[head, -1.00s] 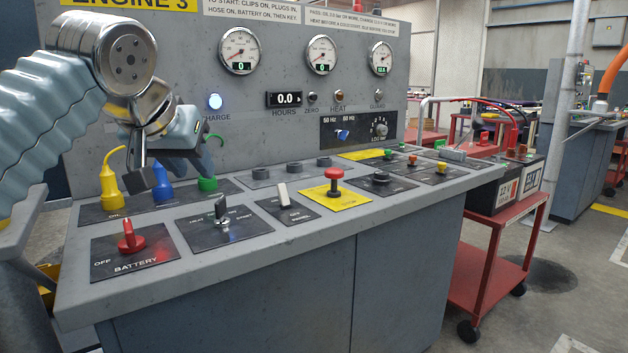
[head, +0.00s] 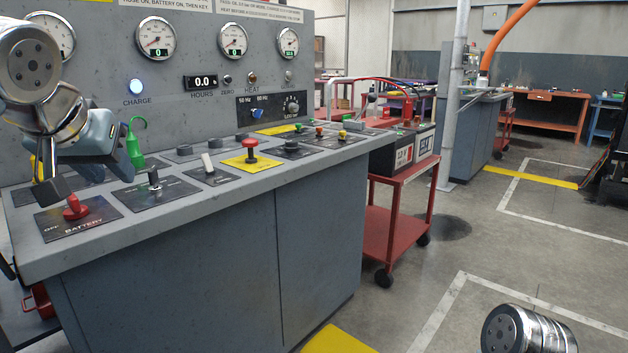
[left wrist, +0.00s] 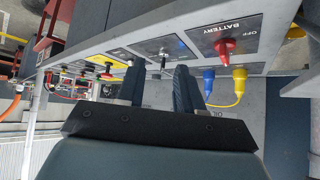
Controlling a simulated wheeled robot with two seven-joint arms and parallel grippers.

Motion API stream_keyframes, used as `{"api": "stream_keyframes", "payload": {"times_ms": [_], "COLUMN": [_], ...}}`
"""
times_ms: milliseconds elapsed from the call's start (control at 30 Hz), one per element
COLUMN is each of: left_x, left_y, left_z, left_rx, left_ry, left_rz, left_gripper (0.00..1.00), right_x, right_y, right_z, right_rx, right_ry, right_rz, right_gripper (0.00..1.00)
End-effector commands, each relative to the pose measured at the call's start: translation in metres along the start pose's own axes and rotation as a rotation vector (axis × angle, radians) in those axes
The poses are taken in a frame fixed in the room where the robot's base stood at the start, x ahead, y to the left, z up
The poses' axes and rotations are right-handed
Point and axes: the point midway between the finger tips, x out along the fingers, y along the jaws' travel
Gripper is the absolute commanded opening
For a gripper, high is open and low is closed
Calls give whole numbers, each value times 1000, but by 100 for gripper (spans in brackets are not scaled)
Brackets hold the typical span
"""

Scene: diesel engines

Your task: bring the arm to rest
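My left gripper (head: 52,190) is at the left edge of the head view, in front of the left part of the grey console (head: 200,270). In the left wrist view its two fingers stand apart with nothing between them (left wrist: 158,78). The red battery switch (head: 75,207) is close by in the picture; it also shows in the left wrist view (left wrist: 225,47). The key switch (head: 153,180) is further right. A metal joint of my right arm shows at the lower right of the head view; the right gripper is not visible.
A green plug (head: 134,145) stands on the console, and blue (left wrist: 208,82) and yellow (left wrist: 239,80) plugs show in the left wrist view. A red cart (head: 400,195) with a battery (head: 404,152) stands right of the console. Open floor (head: 480,240) lies further right.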

Motion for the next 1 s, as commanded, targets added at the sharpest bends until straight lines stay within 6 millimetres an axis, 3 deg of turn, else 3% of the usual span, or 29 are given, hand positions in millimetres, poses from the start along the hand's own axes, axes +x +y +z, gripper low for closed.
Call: {"api": "stream_keyframes", "payload": {"times_ms": [267,467,567,667,767,900,1000], "left_x": [57,127,175,236,301,373,409], "left_y": [38,78,103,130,156,180,190], "left_z": [4,22,43,81,138,235,316], "left_rx": [78,155,194,228,243,212,158], "left_ry": [-39,-93,-137,-201,-279,-390,-472], "left_rz": [28,75,112,167,234,324,376], "left_gripper": [36,36,36,36,36,36,36], "right_x": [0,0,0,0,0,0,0], "right_y": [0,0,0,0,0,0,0], "right_z": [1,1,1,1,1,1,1], "right_rx": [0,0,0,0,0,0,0], "right_ry": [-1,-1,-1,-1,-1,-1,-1], "right_rz": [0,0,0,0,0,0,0], "right_gripper": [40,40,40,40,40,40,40]}}
